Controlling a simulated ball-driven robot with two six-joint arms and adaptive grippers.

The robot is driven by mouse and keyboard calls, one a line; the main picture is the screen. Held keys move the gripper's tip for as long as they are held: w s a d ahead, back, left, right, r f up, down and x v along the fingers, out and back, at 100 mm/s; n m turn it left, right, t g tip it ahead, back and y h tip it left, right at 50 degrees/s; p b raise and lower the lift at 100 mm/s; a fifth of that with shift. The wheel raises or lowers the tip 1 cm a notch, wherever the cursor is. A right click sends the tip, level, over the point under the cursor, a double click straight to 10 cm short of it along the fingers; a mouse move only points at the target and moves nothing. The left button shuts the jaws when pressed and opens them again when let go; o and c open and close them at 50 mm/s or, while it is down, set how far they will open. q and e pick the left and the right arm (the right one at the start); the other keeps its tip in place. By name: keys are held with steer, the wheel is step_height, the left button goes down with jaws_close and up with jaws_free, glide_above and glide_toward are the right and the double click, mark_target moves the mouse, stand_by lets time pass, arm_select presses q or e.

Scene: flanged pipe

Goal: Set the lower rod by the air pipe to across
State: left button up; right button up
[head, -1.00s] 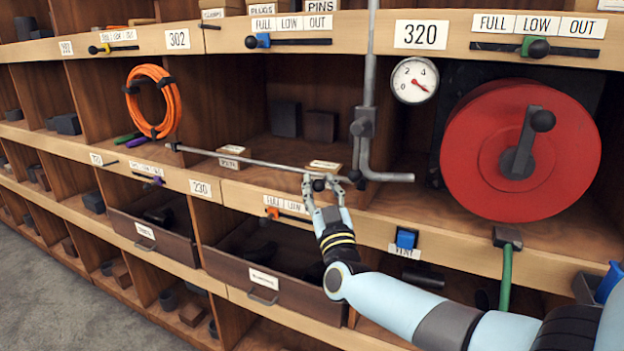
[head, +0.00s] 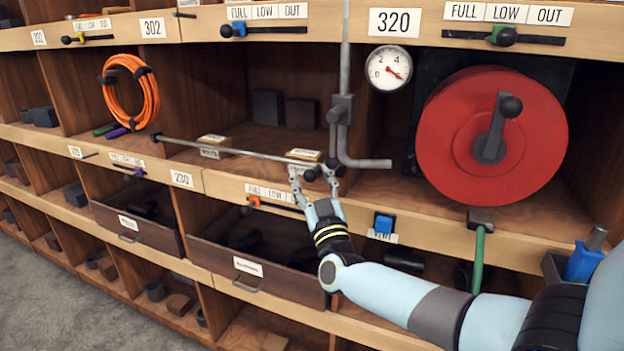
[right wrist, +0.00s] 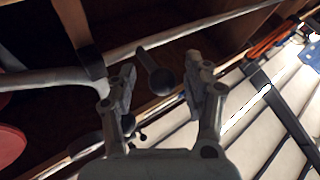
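The grey air pipe (head: 344,60) runs down in front of the shelf and bends right at its foot. A thin grey rod (head: 230,150) lies nearly level across the compartment front, from a dark end at left to near the pipe's foot. It seems to show in the right wrist view too (right wrist: 185,31). My right gripper (head: 315,175) is at the rod's right end. In the right wrist view the gripper (right wrist: 160,88) is open, with a dark ball knob (right wrist: 165,82) on a short stem between its fingers and gaps on both sides. My left gripper is out of view.
A gauge (head: 388,68) and a red reel (head: 490,135) with a crank are right of the pipe. Small labelled blocks (head: 213,147) sit behind the rod. A slider with an orange knob (head: 253,201) and a half-open drawer (head: 260,270) are below.

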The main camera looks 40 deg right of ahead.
steer(key=shift+s+a, duration=0.1)
steer(key=shift+s, duration=0.05)
steer(key=v, duration=1.1)
steer(key=shift+s+a, duration=0.2)
steer(key=shift+s, duration=0.1)
steer(key=shift+f, duration=0.2)
